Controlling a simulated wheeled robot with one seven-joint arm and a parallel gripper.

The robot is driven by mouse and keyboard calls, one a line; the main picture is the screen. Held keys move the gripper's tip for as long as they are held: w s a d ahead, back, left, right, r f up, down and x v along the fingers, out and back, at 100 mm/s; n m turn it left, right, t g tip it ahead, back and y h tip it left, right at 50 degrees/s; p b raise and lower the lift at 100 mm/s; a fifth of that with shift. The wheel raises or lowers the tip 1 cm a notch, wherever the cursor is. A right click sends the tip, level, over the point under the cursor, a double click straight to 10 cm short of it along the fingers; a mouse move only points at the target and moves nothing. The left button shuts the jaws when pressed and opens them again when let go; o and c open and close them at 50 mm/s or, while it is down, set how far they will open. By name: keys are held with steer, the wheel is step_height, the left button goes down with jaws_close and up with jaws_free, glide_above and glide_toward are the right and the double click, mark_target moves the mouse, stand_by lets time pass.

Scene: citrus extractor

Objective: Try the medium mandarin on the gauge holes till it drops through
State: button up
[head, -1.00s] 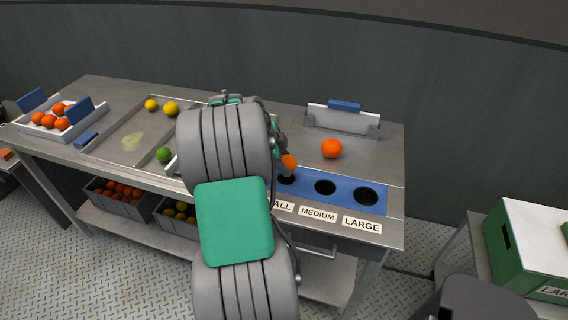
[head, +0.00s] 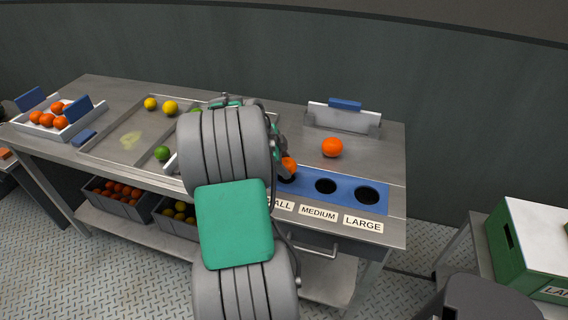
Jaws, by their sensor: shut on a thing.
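A blue gauge strip (head: 346,191) with a row of dark round holes lies along the front right of the steel table. Its labels read MEDIUM and LARGE, and a third label ending in "ALL" is partly hidden by my arm. My gripper (head: 284,160) is mostly hidden behind my arm and is shut on an orange mandarin (head: 289,165). The mandarin is at the left hole, the one by the "ALL" label. I cannot tell whether it touches the hole's rim. Another orange fruit (head: 332,147) rests on the table behind the strip.
A white tray (head: 88,121) with several orange fruits stands at the far left. Yellow and green fruits lie in a shallow sorting area (head: 112,146). A white rack with a blue top (head: 343,116) stands at the back right. Grey crates sit on the shelf below.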

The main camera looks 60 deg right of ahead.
steer(key=shift+f+b, duration=0.9)
steer(key=shift+f, duration=0.1)
steer(key=o, duration=1.5)
steer(key=v, duration=0.8)
steer(key=shift+f, duration=0.1)
